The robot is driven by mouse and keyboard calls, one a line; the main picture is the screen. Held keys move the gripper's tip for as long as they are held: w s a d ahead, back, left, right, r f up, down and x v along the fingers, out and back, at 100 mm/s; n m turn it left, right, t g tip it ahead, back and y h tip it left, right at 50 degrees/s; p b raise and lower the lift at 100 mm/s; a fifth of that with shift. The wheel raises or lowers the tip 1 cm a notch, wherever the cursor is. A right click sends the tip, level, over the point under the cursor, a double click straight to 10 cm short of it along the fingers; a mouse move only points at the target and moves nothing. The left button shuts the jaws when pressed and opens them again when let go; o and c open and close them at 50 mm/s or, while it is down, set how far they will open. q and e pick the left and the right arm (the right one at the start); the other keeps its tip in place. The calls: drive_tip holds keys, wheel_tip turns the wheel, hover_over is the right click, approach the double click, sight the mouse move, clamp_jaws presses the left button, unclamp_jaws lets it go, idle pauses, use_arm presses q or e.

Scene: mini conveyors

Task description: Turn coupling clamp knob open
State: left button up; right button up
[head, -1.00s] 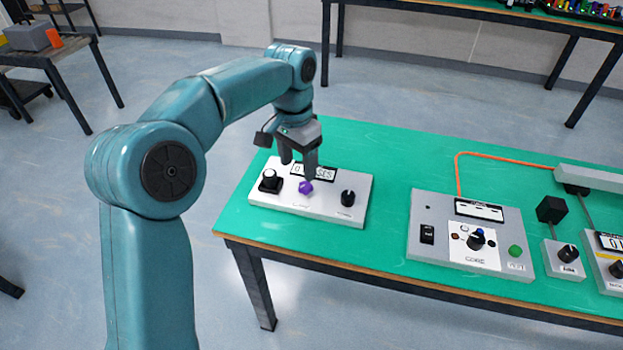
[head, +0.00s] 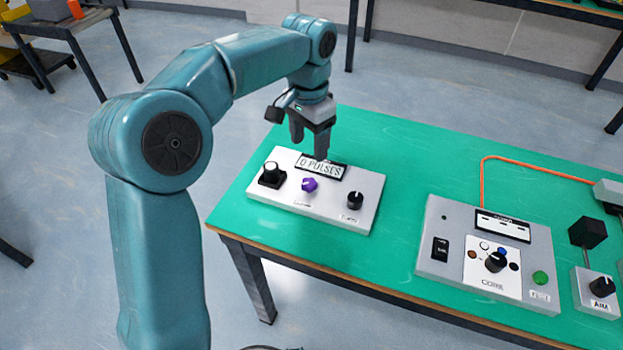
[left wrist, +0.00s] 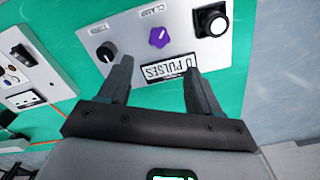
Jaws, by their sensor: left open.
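The purple knob (head: 310,185) sits in the middle of a white panel (head: 280,208) at the left end of the green table. In the left wrist view the knob (left wrist: 159,37) has a lobed shape, and the label beside it appears to read "CLAMP". My left gripper (head: 309,150) is open and empty, over the panel's far edge near the display. In the left wrist view its two fingers (left wrist: 157,70) point toward the panel, apart from the knob, with nothing between them. My right gripper is not in view.
The panel also carries a black knob (head: 355,201), a black-based round knob (head: 271,174) and a display (head: 321,166) reading "0 PULSES". A grey box (head: 450,268) with a dial stands to the right. An orange cable (head: 482,180) runs behind it. Bare green table lies between them.

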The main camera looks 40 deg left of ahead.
sight(309, 182)
use_arm(q)
drive_tip(key=f, duration=0.3)
drive_tip(key=f+b, duration=0.1)
drive_tip(key=f, duration=0.3)
drive_tip(key=f+b, duration=0.1)
drive_tip(key=f, duration=0.3)
drive_tip(key=shift+s, duration=0.25)
drive_tip(key=shift+w+f, duration=0.15)
drive_tip(key=c, duration=1.1)
